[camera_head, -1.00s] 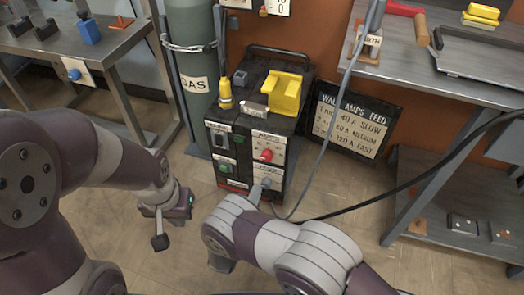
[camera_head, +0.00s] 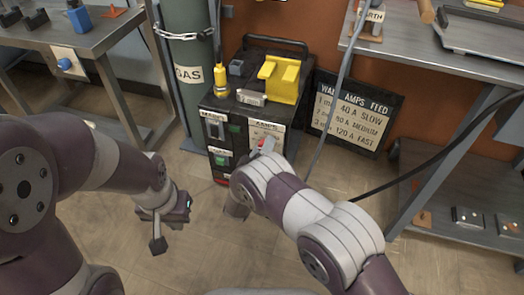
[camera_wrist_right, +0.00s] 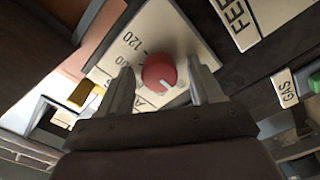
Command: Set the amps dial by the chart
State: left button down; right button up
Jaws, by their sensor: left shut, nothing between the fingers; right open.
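The welder (camera_head: 262,105) is a dark box with a front panel. In the right wrist view its red amps dial (camera_wrist_right: 158,72) sits on a white plate marked 120 and a partly hidden number. Its white mark points to the lower right, away from 120. My right gripper (camera_wrist_right: 163,88) is open, its fingers on either side of the dial; I cannot tell if they touch it. The chart (camera_head: 354,112) reads 40 A slow, 80 A medium, 120 A fast. My left gripper (camera_head: 158,240) is shut and empty, left of the welder.
A green gas cylinder (camera_head: 186,55) stands left of the welder. Workbenches stand left (camera_head: 75,38) and right (camera_head: 420,55).

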jog(key=shift+c, duration=0.3)
jog(key=c, duration=1)
jog(key=shift+m, duration=0.4)
jog(key=m+p, duration=0.2)
jog(key=m, duration=1.4)
jog(key=shift+s+d+m+p, duration=0.1)
jog(key=shift+d+m+p, duration=0.05)
jog(key=shift+m+p, duration=0.25)
